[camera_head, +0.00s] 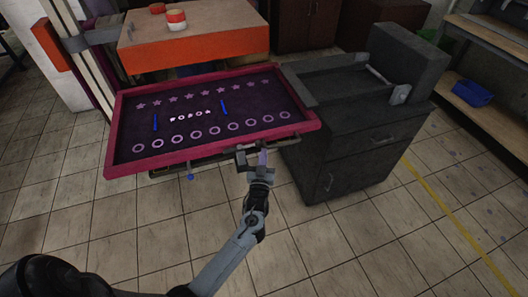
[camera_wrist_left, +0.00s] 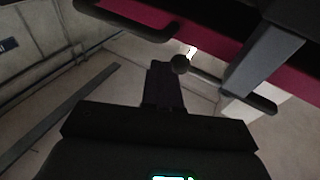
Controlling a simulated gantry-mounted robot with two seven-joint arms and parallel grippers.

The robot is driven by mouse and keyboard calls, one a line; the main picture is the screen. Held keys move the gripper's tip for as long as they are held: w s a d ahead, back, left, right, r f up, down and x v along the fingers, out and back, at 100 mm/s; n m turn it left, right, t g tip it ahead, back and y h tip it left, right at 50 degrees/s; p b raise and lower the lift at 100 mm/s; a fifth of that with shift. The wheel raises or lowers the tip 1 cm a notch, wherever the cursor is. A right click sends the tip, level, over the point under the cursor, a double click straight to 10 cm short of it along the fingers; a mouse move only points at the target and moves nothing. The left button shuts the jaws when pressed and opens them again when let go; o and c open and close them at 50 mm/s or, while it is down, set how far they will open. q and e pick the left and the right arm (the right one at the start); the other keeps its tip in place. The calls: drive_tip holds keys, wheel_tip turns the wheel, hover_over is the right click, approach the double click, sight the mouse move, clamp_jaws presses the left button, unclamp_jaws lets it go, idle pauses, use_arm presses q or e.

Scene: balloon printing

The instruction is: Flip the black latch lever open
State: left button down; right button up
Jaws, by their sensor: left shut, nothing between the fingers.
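My left gripper (camera_head: 261,159) is at the near right edge of the pink-framed screen (camera_head: 108,158), close to the dark rail under it. Its fingers are shut and empty; they also show in the left wrist view (camera_wrist_left: 162,84). There, a dark lever with a round knob (camera_wrist_left: 181,64) is just right of the fingertips, below the pink frame. It appears to be the black latch lever. I cannot tell whether the fingers touch it. In the head view the lever is not distinct near the gripper. My right gripper is not in view.
A dark grey cabinet (camera_head: 340,160) stands close to the right of the screen. An orange-fronted table (camera_head: 195,52) with red and white jars (camera_head: 176,20) is behind. A blue bin (camera_head: 473,93) sits on a shelf at the right. The tiled floor in front is clear.

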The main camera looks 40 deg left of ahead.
use_arm(q)
drive_tip(key=v, duration=0.9)
drive_tip(key=shift+p, duration=0.45)
drive_tip(key=shift+s, duration=0.1)
